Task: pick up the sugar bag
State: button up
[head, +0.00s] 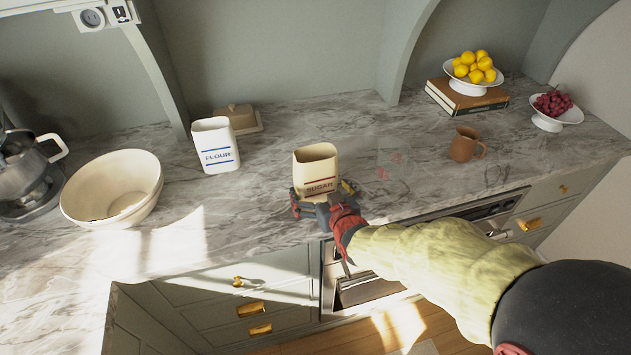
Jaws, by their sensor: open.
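The sugar bag (316,161) is a cream, open-topped bag with "SUGAR" in dark red letters. It stands upright on the marble counter near its front edge. My gripper (322,198) is open at the bag's lower part, with a finger on its left side and one on its right. My gripper hides the bag's base. I cannot tell whether the fingers touch the bag.
A white flour bag (215,145) stands to the left, with a large cream bowl (112,188) beyond it. A clear glass (393,168) is close on the right, and a brown mug (464,145) farther right. Fruit dishes stand at the back right.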

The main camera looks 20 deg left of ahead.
aim_at(315, 184)
jog(key=x, duration=0.3)
jog(key=shift+a+f+b, duration=0.1)
jog(key=shift+f+b, duration=0.1)
jog(key=shift+b, duration=0.2)
jog(key=shift+c, duration=1.2)
jog(key=c, duration=1.4)
jog(key=shift+w+r, duration=0.1)
jog(key=shift+r, duration=0.05)
